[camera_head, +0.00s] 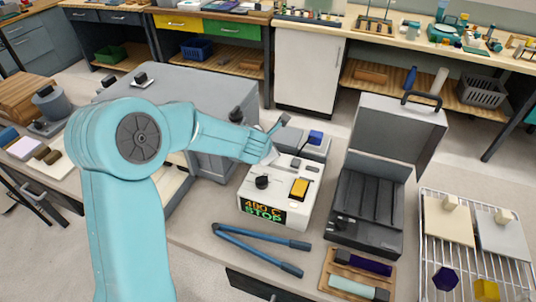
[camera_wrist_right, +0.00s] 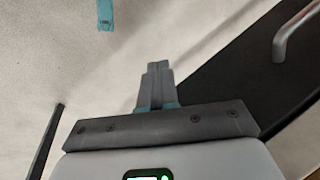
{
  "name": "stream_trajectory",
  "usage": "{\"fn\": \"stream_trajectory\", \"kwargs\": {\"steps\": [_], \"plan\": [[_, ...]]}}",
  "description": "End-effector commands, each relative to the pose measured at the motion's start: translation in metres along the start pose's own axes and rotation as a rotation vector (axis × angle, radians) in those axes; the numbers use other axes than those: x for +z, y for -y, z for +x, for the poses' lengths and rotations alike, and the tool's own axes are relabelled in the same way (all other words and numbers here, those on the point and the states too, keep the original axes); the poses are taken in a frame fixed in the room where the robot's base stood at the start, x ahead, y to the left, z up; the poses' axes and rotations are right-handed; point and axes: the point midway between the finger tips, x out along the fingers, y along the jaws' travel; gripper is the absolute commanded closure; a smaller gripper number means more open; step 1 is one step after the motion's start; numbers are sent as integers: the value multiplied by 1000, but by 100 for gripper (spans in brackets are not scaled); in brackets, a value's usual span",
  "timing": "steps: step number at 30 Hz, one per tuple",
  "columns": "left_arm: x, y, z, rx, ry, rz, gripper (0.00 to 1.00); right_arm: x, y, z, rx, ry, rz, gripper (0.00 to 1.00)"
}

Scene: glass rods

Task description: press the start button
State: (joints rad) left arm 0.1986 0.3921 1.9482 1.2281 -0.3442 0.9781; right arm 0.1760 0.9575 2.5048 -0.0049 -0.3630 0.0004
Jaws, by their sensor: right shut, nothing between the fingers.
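A white control box (camera_head: 275,192) stands on the bench in the head view. Its display (camera_head: 262,210) reads "400 C" in orange and "STOP" in green. On its top are a black knob (camera_head: 262,182), a yellow button (camera_head: 299,188) and small dark parts; no start label is legible. My left arm reaches in from the left, its gripper (camera_head: 272,142) over the box's back left corner; its finger gap is unclear. My right gripper (camera_wrist_right: 157,84) shows only in the right wrist view, fingers together and empty, above a pale blurred surface.
Blue-handled tongs (camera_head: 262,248) lie before the box. An open grey case (camera_head: 370,205) stands to its right, a wire rack (camera_head: 430,250) beyond. A wooden tray (camera_head: 330,270) with rods is at the front. A large grey unit (camera_head: 190,90) stands behind my left arm.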

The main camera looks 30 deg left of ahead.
Motion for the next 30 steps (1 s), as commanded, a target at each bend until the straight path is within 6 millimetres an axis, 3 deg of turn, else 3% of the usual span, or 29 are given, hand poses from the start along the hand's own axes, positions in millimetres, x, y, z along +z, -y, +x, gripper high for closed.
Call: {"fn": "stream_trajectory", "kwargs": {"steps": [30], "plan": [[-5, 4, 6, 0, 0, 0, 100, 0, -3, 8, 0, 0, 0, 100]]}}
